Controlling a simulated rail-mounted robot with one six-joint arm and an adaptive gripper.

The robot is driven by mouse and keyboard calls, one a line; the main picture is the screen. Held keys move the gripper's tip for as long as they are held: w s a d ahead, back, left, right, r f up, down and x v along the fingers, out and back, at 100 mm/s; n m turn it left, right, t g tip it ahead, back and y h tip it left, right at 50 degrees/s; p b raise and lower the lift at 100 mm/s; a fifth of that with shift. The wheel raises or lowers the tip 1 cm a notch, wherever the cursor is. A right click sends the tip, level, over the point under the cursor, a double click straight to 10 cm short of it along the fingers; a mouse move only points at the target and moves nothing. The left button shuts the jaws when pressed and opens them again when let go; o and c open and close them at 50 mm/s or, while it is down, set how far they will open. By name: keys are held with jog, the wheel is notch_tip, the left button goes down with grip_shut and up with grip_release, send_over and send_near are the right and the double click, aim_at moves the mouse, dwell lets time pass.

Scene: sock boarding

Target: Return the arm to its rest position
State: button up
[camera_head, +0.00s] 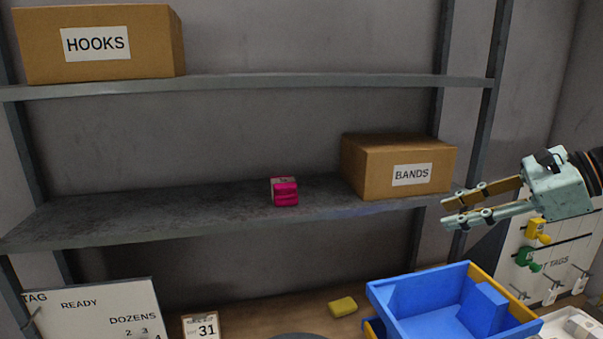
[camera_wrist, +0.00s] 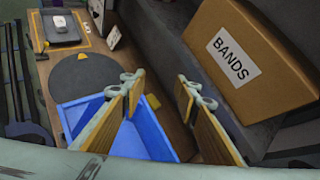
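My gripper (camera_head: 482,205) is at the right in the head view, in front of the shelf's right end and above the blue bin. Its two fingers are apart with nothing between them. In the wrist view the gripper (camera_wrist: 157,95) also shows open and empty, with the blue bin below and the BANDS box to the right. The fingertips look near the lower right of the BANDS box (camera_head: 398,166) in the head view; whether they touch it I cannot tell, but a gap shows in the wrist view.
A pink bundle (camera_head: 285,191) sits on the middle shelf (camera_head: 150,220), left of the BANDS box. A HOOKS box (camera_head: 98,43) is on the upper shelf. Below are the blue bin (camera_head: 405,318), a yellow block (camera_head: 342,307), a READY board (camera_head: 95,310) and a tag board (camera_head: 550,250).

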jog(key=s+a+f+n+g+h+b, duration=0.15)
jog(key=s+a+n, duration=0.25)
jog(key=s+a, duration=0.5)
jog(key=s+a+f+n+g+h+b, duration=0.1)
jog(key=s+a+n+g+h, duration=0.25)
jog(key=s+a, duration=0.6)
jog(key=s+d+f+n+t+h+b, duration=0.1)
jog(key=s+d+n+h, duration=0.1)
jog(key=s+n, duration=0.4)
jog(key=s+d+f+n+t+h+b, duration=0.1)
jog(key=s+d+n+h, duration=0.1)
jog(key=s+n, duration=0.5)
jog(key=s, duration=0.3)
jog(key=shift+s+d+t, duration=0.3)
jog(key=shift+s+d, duration=0.05)
jog(key=shift+s, duration=0.05)
jog(key=shift+a+n, duration=0.1)
jog(key=shift+n, duration=0.15)
